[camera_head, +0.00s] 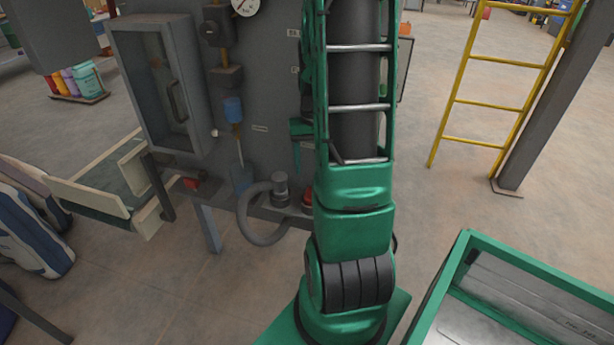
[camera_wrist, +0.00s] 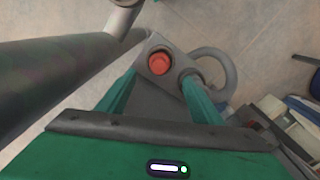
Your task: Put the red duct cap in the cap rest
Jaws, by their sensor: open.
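The red duct cap (camera_wrist: 160,63) is a small round cap on a dark grey plate (camera_wrist: 150,90). It shows in the wrist view at upper middle, and partly behind my arm in the head view (camera_head: 307,199). My gripper (camera_wrist: 160,77) is open, its two green fingers reaching toward the cap from either side. The cap lies beyond and between the fingertips; I see no grip on it, and the gap in depth is hard to judge. The gripper itself is hidden in the head view. I cannot make out which part is the cap rest.
A grey stub (camera_head: 280,188) stands beside the cap, with a curved grey hose (camera_head: 262,235) to its left. The machine's grey cabinet (camera_head: 160,85) rises behind. A green-rimmed bin (camera_head: 437,292) is at lower right. Open floor lies right of my arm, before a yellow ladder (camera_head: 480,102).

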